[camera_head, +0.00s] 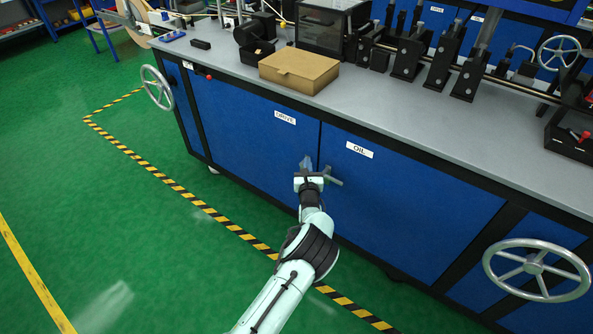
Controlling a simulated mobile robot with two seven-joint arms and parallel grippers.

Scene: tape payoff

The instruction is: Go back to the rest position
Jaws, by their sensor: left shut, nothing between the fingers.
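My left gripper (306,163) is in front of the blue cabinet front of the machine bench, near the seam between the door labelled DRIVE (250,150) and the door labelled OIL (400,195). Its fingers are shut with nothing held. A grey bar shows just right of the fingers; I cannot tell whether it is a door handle or part of the gripper. Whether the fingers touch the door is unclear. My left arm reaches up from the bottom edge. My right gripper is not in view.
A cardboard box (299,70) sits on the grey bench top (400,103). Handwheels stick out at the bench's left end (157,88) and lower right (536,268). Black machine parts stand along the back. The green floor (110,215) at left is clear, with yellow-black tape (195,200).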

